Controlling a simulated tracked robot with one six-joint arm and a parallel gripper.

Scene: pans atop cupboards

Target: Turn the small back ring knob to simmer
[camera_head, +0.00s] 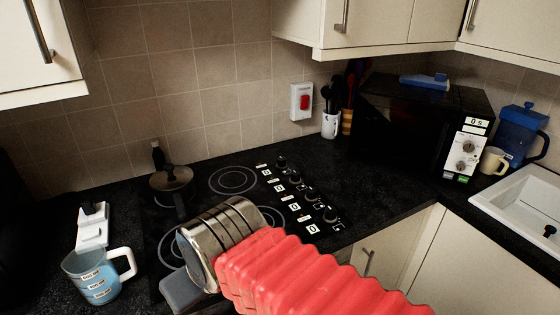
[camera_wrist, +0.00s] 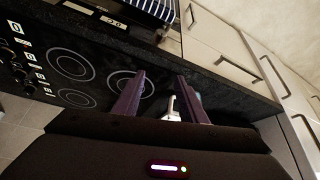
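The black hob shows its bare rings (camera_head: 233,180) in the head view, and rings also show in the wrist view (camera_wrist: 72,64). A row of black knobs with white labels runs along its right side; the farthest back knob (camera_head: 282,162) and the nearest knob (camera_head: 331,215) are both visible. Knobs also show at the left edge of the wrist view (camera_wrist: 29,90). I cannot read which ring each knob serves, nor its setting. My gripper (camera_wrist: 160,75) has its two purple fingers apart and nothing between them. It is over the hob's side away from the knobs, not touching one.
A dark lidded pot (camera_head: 172,185) stands at the hob's back left. A measuring jug (camera_head: 95,275) and a white item (camera_head: 92,226) are at left. A utensil pot (camera_head: 331,124), black microwave (camera_head: 416,120), cream mug (camera_head: 492,160) and sink (camera_head: 525,200) line the right. Wall cupboards (camera_head: 375,22) hang above.

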